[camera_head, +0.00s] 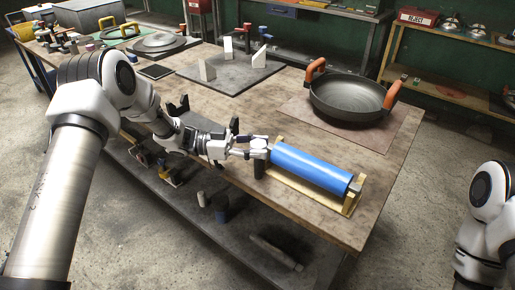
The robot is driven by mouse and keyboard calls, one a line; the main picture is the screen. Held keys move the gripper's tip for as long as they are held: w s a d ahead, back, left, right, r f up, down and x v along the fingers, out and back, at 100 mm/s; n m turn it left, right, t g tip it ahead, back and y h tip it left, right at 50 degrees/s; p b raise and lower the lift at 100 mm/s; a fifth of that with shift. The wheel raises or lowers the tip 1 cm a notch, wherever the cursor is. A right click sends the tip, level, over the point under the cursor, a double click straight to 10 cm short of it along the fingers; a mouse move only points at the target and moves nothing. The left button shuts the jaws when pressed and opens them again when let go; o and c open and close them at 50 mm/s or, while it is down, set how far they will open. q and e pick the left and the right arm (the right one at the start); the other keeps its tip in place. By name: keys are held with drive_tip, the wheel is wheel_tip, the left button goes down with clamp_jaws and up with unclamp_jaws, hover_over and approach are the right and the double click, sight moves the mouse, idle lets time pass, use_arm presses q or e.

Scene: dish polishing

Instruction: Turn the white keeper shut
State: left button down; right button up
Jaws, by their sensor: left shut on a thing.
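A blue cylinder (310,168) lies in a wooden cradle (352,201) near the front edge of the workbench. My left gripper (264,146) is at the cylinder's left end, shut on a small white piece there that looks like the white keeper (260,153). The fingers cover much of the keeper, so its exact turn cannot be told. Part of my right arm shows at the right edge, but its gripper is out of view.
A dark pan (347,99) with orange handles stands on a brown mat (296,108) behind the cylinder. White upright blocks (207,70) stand on a grey board (232,82) farther back. The bench right of the cradle is clear. A lower shelf (240,240) holds small items.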

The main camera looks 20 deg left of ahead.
use_arm(q)
drive_tip(key=shift+g, duration=0.3)
drive_tip(key=c, duration=0.6)
unclamp_jaws()
drive_tip(key=s+a, duration=0.2)
drive_tip(key=a, duration=1)
